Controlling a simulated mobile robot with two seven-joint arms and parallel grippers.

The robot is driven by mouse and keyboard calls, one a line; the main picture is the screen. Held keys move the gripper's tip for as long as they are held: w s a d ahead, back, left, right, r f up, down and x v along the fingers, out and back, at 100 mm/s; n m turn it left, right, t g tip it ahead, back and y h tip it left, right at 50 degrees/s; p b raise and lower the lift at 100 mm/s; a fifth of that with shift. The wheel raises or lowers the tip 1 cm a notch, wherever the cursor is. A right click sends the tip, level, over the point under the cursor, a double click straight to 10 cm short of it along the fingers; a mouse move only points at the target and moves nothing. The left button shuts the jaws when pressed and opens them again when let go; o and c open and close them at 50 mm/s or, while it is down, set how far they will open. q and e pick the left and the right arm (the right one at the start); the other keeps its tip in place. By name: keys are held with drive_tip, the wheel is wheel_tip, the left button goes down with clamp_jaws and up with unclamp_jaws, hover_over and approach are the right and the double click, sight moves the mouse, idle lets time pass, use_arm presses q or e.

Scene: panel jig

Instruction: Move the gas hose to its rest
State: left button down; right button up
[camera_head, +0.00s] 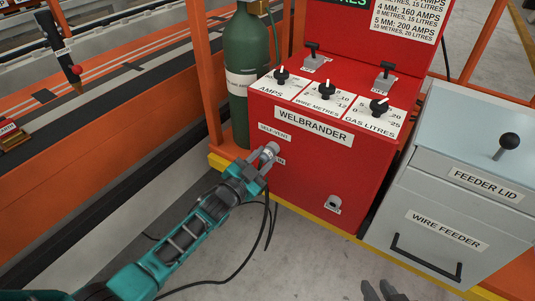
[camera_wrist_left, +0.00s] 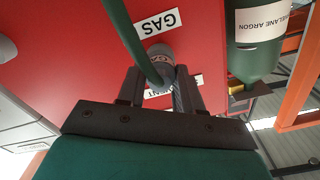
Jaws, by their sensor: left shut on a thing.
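The gas hose shows in the left wrist view as a dark green hose (camera_wrist_left: 128,35) ending in a grey round coupling (camera_wrist_left: 160,58). My left gripper (camera_wrist_left: 160,88) is shut on this coupling, close to the red panel beside the GAS label. In the head view my left gripper (camera_head: 258,168) is at the left of the red welder's front, with the grey coupling (camera_head: 269,151) at its tip. I cannot tell whether the coupling touches a port. A grey fitting (camera_head: 334,204) sits low on the welder front; whether it is the rest is unclear. My right gripper (camera_head: 385,291) shows only partly at the bottom edge.
The red welder (camera_head: 310,170) has several black knobs on top. A green gas cylinder (camera_head: 247,75) stands behind it, beside an orange post (camera_head: 208,75). A grey wire feeder (camera_head: 450,180) stands right. A dark cable (camera_head: 262,240) loops over the open floor.

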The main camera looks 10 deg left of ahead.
sight(262, 161)
use_arm(q)
drive_tip(key=shift+s+a+p, duration=0.2)
drive_tip(key=shift+s+p, duration=0.1)
drive_tip(key=shift+s, duration=0.15)
use_arm(e)
drive_tip(key=shift+r, duration=0.3)
use_arm(q)
drive_tip(key=shift+p+v, duration=0.7)
drive_tip(key=shift+v, duration=0.5)
use_arm(e)
drive_tip(key=shift+r, duration=0.7)
use_arm(q)
drive_tip(key=shift+f, duration=0.1)
use_arm(e)
drive_tip(key=shift+f, duration=0.1)
